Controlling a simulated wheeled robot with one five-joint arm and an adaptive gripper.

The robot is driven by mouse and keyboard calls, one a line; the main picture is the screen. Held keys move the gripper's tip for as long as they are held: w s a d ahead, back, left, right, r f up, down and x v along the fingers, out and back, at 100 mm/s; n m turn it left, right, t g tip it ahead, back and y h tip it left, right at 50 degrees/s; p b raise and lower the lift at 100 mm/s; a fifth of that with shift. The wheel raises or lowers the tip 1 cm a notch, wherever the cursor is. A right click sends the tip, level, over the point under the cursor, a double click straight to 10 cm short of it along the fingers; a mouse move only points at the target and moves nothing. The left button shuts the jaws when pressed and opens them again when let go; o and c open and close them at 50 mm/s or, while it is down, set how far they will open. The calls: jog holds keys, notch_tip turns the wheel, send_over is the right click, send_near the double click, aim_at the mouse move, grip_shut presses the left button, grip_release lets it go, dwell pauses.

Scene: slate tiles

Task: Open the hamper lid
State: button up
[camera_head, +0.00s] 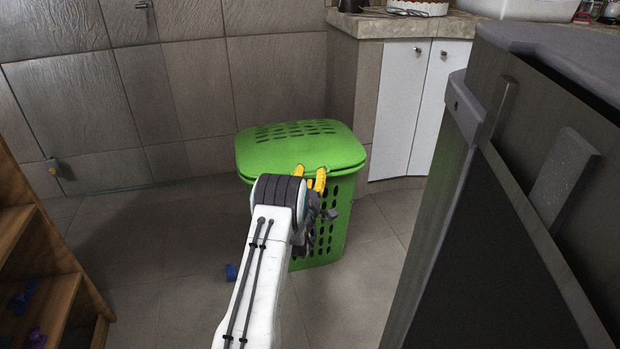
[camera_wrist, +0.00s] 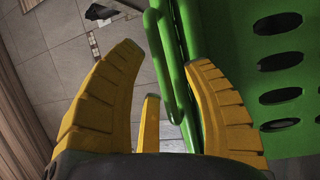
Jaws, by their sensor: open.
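The green hamper (camera_head: 327,235) stands on the tiled floor with slotted sides. Its green lid (camera_head: 300,146) lies down over the top, with a thin dark line under its front edge. My gripper (camera_head: 312,175) is at the lid's front edge, and my arm hides part of the hamper's front. In the wrist view my gripper (camera_wrist: 165,85) has its yellow fingers spread apart. The green lid rim (camera_wrist: 172,75) runs between the fingertips, nearer the right finger. The slotted green surface (camera_wrist: 280,70) fills the right of that view. I cannot tell whether a finger touches the rim.
A dark grey cabinet (camera_head: 540,170) stands close on the right. A wooden shelf (camera_head: 40,270) is at the left. White cupboards (camera_head: 402,105) under a counter stand behind the hamper.

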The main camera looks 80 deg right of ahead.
jog(key=shift+d+r, duration=0.1)
jog(key=shift+d, duration=0.25)
grip_shut()
dwell(0.4)
